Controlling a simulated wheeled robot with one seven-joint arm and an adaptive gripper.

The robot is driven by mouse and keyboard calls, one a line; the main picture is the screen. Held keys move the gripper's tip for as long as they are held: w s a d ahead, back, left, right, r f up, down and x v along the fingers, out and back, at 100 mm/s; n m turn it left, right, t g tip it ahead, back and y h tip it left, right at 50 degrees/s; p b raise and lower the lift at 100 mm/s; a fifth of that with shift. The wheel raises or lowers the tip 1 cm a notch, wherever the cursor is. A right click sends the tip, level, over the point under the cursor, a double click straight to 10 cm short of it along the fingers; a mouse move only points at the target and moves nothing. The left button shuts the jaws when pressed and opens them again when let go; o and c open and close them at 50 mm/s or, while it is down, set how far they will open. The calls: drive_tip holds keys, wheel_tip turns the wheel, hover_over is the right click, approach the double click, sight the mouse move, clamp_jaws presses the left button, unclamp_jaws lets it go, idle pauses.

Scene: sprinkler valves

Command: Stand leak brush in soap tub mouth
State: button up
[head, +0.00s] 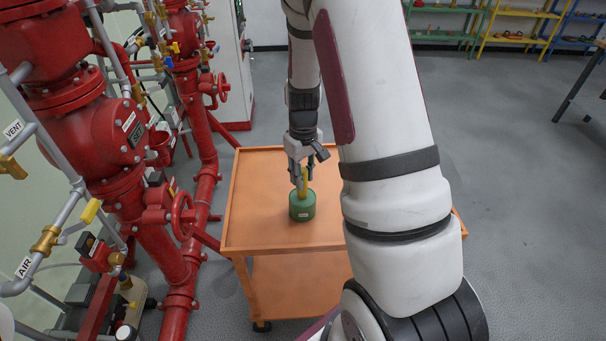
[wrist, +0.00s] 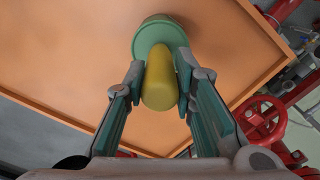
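The leak brush shows as a yellow handle (head: 305,183) standing about upright over the green soap tub (head: 302,207). The tub sits on the orange cart top and has a small pale label. In the wrist view the yellow handle (wrist: 160,82) points toward the camera, with the green tub (wrist: 160,36) behind it. My gripper (wrist: 160,72) has one fingertip on each side of the handle, and both appear to touch it. In the head view my gripper (head: 301,180) is just above the tub. The brush's lower end is hidden, apparently at or inside the tub mouth.
The orange cart (head: 260,180) has a raised rim and its visible top is otherwise bare. Red pipes and valves stand to its left, with a red handwheel (head: 183,216) near the cart's edge. My arm hides the cart's right part. Open grey floor lies farther right.

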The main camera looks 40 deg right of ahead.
drive_tip(key=shift+o, duration=1.4)
wheel_tip(320, 180, up, 12)
drive_tip(key=b, duration=0.1)
drive_tip(key=s+a+r+t, duration=0.2)
drive_tip(key=s+a+r, duration=0.4)
drive_tip(key=a+r, duration=0.45)
drive_tip(key=s+a+r+t, duration=0.1)
drive_tip(key=s+a+r, duration=0.1)
drive_tip(key=s, duration=0.4)
drive_tip(key=s+a+r+t, duration=0.2)
drive_tip(key=s+a+r, duration=0.1)
drive_tip(key=s+a, duration=0.2)
drive_tip(key=shift+s+a+r, duration=0.25)
drive_tip(key=shift+s+r, duration=0.1)
drive_tip(key=shift+s, duration=0.15)
